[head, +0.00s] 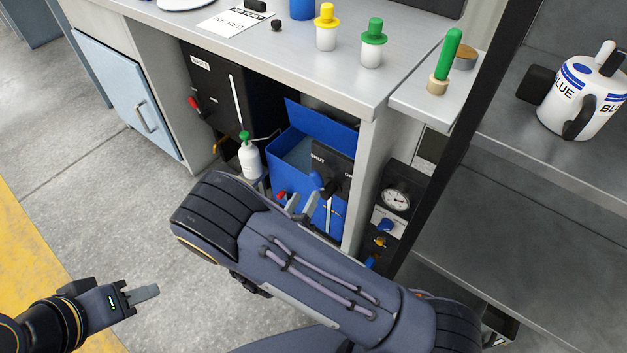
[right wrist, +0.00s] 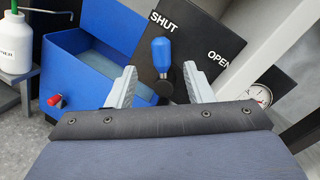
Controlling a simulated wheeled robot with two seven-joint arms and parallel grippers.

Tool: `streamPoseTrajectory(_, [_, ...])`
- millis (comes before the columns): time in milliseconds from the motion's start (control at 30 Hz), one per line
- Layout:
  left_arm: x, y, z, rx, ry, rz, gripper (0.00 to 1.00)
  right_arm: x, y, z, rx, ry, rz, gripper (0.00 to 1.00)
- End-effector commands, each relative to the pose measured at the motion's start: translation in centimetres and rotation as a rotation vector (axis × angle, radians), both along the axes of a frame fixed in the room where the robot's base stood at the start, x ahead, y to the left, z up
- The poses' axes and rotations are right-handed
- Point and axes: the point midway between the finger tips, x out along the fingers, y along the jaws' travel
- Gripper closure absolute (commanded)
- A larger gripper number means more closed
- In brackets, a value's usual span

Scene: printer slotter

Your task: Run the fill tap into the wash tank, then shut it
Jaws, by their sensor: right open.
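The tap's blue handle (right wrist: 162,58) stands in front of a black plate (right wrist: 205,38) marked SHUT and OPEN, and points up towards SHUT. The plate also shows in the head view (head: 342,168). A blue open-topped tank (head: 284,166) stands behind and left of it; it also shows in the right wrist view (right wrist: 75,75). I cannot tell its water level. My right gripper (head: 304,202) is open, its fingers (right wrist: 160,86) on either side of the handle's line; contact is not clear. My left gripper (head: 143,293) is away at lower left, its finger gap not distinguishable.
A small red handle (right wrist: 54,99) sits on the tank's front. A white green-capped bottle (head: 249,160) stands left of the tank. A pressure gauge (head: 396,199) is to the right, past a grey post (head: 366,170). The counter (head: 290,60) overhangs the tank. Floor at left is clear.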

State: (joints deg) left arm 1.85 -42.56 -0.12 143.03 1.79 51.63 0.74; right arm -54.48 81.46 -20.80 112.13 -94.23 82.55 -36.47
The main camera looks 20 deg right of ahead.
Motion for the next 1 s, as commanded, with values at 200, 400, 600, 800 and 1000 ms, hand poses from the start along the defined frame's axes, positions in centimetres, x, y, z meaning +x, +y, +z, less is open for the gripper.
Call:
streamPoseTrajectory(200, [0.0, 0.0, -0.8, 0.0, 0.0, 0.0, 0.64, 2.8, -2.4, -0.1, 0.003, -0.001, -0.008, 0.53])
streamPoseTrajectory(400, [0.0, 0.0, -1.2, 0.0, 0.0, 0.0, 0.64, 4.6, -3.9, -0.1, 0.004, -0.001, -0.008, 0.53])
streamPoseTrajectory(600, [0.0, 0.0, -1.3, 0.0, 0.0, 0.0, 0.64, 5.0, -4.2, 0.0, 0.004, 0.0, -0.006, 0.53])
streamPoseTrajectory(800, [0.0, 0.0, -1.2, 0.0, 0.0, 0.0, 0.64, 5.0, -4.2, 0.0, 0.004, 0.0, -0.006, 0.6])
streamPoseTrajectory(1000, [0.0, 0.0, -1.2, 0.0, 0.0, 0.0, 0.64, 5.0, -4.2, 0.0, 0.004, 0.0, -0.007, 0.86])
